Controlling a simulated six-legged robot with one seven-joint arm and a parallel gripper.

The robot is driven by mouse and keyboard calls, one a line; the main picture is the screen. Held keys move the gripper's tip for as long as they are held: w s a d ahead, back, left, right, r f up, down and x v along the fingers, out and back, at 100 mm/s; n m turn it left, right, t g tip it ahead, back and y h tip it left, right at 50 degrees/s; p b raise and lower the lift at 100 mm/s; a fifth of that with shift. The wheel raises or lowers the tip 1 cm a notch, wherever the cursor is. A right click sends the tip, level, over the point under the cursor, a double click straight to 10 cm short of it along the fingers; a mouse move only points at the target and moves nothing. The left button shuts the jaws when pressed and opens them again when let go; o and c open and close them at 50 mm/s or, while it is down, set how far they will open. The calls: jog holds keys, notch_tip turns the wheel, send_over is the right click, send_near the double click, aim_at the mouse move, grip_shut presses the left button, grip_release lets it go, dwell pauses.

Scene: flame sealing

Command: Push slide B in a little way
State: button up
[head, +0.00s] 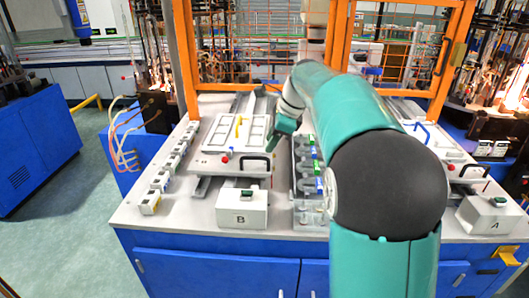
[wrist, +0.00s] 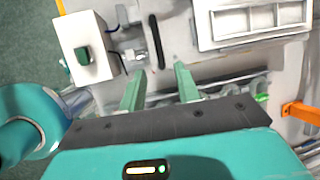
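Slide B (head: 215,160) is a white plate on rails behind the box marked B (head: 242,208). It carries a framed white panel, a yellow handle (head: 238,127), a red knob and a black handle (head: 256,163) at its front edge. My gripper (head: 272,146) is at the slide's right side in the head view, partly hidden by my arm. Contact with the slide is not visible.
Box B also shows in the wrist view (wrist: 85,48) with its green button. A rack of coloured fittings (head: 307,170) stands right of the slide. Small blocks (head: 160,180) line the table's left edge. An orange frame (head: 187,60) rises behind. Box A (head: 487,215) is far right.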

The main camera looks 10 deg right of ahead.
aim_at(264, 158)
jog(key=x, duration=0.5)
jog(key=shift+w+a+f, duration=0.15)
jog(key=shift+f, duration=0.15)
grip_shut()
